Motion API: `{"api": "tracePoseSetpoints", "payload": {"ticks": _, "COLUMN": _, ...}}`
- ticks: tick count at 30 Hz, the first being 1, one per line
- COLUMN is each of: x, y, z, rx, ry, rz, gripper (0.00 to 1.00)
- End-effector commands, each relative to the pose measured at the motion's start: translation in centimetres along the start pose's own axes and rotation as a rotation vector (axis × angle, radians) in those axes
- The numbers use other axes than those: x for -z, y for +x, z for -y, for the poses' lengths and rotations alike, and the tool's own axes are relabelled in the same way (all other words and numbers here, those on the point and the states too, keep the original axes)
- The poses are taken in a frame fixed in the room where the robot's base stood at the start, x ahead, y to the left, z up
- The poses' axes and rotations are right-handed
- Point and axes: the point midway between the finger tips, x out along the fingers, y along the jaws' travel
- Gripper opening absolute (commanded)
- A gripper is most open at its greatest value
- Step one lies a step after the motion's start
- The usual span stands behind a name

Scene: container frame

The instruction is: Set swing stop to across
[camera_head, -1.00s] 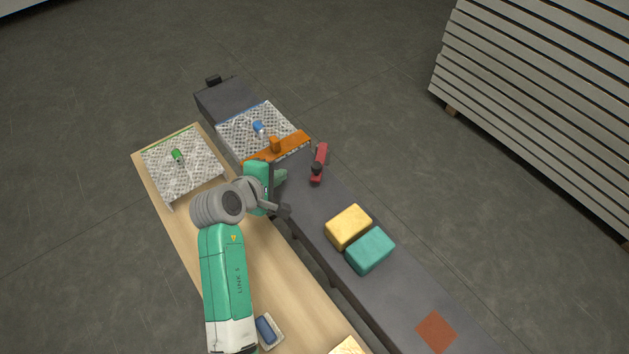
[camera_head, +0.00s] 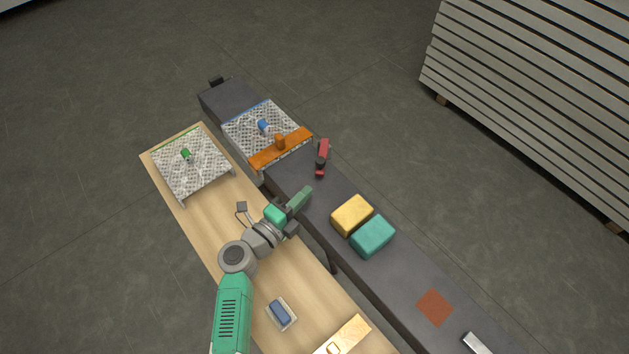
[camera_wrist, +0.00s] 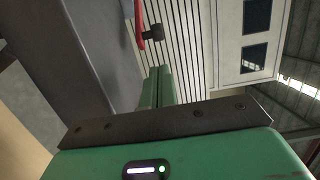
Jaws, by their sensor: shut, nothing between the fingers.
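In the wrist view the fingers (camera_wrist: 159,75) are together.
An orange bar (camera_head: 265,157) with a knob crosses the conveyor before a mesh tray (camera_head: 243,132). Yellow (camera_head: 351,214) and teal (camera_head: 373,236) blocks sit beyond my gripper. Another mesh tray (camera_head: 207,174) and a blue item (camera_head: 279,312) are on the wooden table (camera_head: 200,212).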

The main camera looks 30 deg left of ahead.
Motion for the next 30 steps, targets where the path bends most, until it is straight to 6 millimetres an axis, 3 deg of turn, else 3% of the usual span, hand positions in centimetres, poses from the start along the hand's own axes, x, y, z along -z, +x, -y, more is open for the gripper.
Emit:
{"api": "tracePoseSetpoints", "payload": {"ticks": 6, "x": 0.1, "y": 4.5, "z": -0.4, "rx": 0.001, "ry": 0.002, "rz": -0.003, "gripper": 0.00}}
{"api": "tracePoseSetpoints", "payload": {"ticks": 13, "x": 0.0, "y": 8.0, "z": -0.2, "rx": 0.002, "ry": -0.001, "rz": 0.000, "gripper": 0.00}}
{"api": "tracePoseSetpoints", "payload": {"ticks": 18, "x": 0.0, "y": 8.9, "z": 0.0, "rx": 0.002, "ry": -0.003, "rz": 0.001, "gripper": 0.00}}
{"api": "tracePoseSetpoints", "payload": {"ticks": 30, "x": 0.1, "y": 9.0, "z": 0.0, "rx": 0.002, "ry": -0.003, "rz": -0.008, "gripper": 0.00}}
